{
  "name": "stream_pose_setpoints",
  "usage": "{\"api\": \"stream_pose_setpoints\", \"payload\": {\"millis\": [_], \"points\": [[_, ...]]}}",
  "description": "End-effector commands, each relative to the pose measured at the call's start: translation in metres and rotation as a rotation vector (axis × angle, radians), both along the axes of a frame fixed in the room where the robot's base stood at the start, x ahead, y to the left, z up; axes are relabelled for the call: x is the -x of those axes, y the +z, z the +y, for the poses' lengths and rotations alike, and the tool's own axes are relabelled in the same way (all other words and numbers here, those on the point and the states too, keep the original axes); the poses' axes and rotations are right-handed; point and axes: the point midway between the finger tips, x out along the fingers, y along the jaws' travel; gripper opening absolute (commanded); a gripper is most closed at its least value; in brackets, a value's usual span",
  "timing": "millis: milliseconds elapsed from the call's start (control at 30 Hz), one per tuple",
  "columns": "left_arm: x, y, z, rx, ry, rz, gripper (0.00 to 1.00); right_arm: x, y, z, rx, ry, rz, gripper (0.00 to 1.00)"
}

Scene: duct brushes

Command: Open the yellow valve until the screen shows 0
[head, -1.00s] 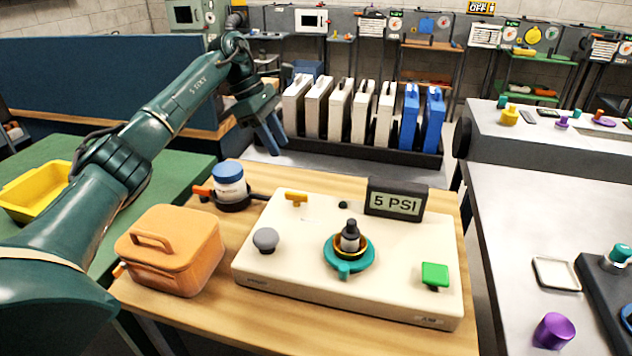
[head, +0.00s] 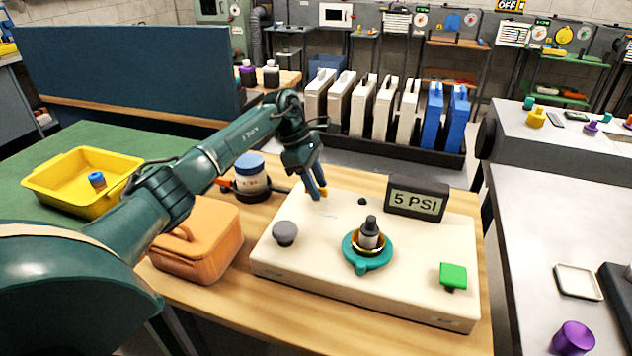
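The yellow valve (head: 323,192) is a small yellow handle at the back left of the cream control box (head: 300,258). Most of it is hidden behind my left gripper. The screen (head: 416,201) at the back right of the box reads "5 PSI". My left gripper (head: 316,188) points down with its fingertips right at the yellow valve. The view does not show clearly whether its fingers are closed on the handle. My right gripper is not in view.
The box also carries a grey knob (head: 285,232), a teal dial with a dark fitting (head: 367,250) and a green button (head: 453,274). An orange case (head: 205,245) and a blue-lidded jar (head: 251,180) stand at left, close to my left arm.

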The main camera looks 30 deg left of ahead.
Motion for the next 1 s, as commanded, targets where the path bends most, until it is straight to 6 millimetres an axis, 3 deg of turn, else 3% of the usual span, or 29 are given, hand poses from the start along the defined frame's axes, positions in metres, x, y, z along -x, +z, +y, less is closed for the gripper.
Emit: {"api": "stream_pose_setpoints", "payload": {"millis": [233, 633, 1000], "points": [[-0.0001, -0.0006, -0.0003, 0.0, 0.0, 0.0, 0.33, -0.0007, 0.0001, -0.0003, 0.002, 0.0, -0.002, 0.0], [0.0, -0.0003, 0.0, 0.0, 0.0, 0.0, 0.0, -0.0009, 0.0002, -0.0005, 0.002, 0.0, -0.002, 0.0], [0.0002, 0.0001, 0.0003, 0.0, 0.02, 0.0, 0.0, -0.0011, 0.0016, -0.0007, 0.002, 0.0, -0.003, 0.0]]}}
